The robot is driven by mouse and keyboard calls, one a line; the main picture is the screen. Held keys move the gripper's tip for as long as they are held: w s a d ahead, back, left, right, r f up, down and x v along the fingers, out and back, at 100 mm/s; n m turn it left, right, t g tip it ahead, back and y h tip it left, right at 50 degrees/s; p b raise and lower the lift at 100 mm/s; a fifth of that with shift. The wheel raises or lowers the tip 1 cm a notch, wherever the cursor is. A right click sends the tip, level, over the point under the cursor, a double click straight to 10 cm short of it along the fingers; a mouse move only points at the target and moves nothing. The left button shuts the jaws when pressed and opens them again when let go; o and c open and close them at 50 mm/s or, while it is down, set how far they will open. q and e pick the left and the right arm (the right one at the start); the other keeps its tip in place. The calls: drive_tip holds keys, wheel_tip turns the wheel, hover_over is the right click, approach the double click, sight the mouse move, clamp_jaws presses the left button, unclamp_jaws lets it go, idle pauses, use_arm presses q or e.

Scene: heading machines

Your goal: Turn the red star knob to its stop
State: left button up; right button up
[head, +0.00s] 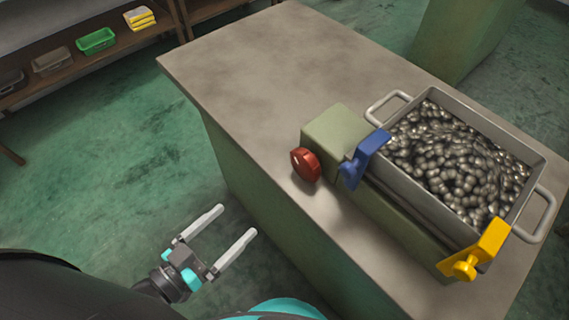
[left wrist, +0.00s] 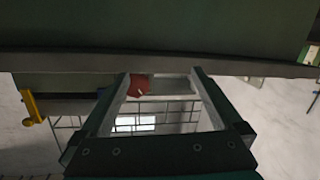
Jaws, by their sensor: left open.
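The red star knob (head: 305,164) sits on the near side of a green block (head: 335,133) on the bench. It also shows in the left wrist view (left wrist: 138,85), beyond the fingers and between them, nearer the left finger. My left gripper (head: 237,219) is open and empty, with two pale parallel fingers. It is beside the bench, lower left of the knob and clearly apart from it. The left wrist view shows its open fingers (left wrist: 162,74) too. My right gripper is not in view.
A grey bin (head: 425,195) of metal balls stands on the bench (head: 255,75), right of the knob. A blue clamp (head: 364,158) is close to the knob; a yellow clamp (head: 480,250) is at the near right corner. The bench's far left is clear. A shelf with boxes is upper left.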

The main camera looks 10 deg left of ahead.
sight(300, 167)
use_arm(q)
wheel_tip(300, 167, up, 7)
drive_tip(key=d+m+h, duration=0.1)
drive_tip(key=d+h, duration=0.2)
drive_tip(key=x, duration=1.4)
drive_tip(key=shift+s+d+r, duration=0.1)
drive_tip(key=shift+d+r, duration=0.05)
drive_tip(key=shift+r, duration=0.15)
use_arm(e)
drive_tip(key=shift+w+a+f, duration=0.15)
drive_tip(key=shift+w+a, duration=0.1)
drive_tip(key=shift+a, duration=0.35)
use_arm(q)
drive_tip(key=c, duration=1.2)
drive_tip(key=shift+o, duration=0.2)
drive_tip(key=shift+m, duration=0.3)
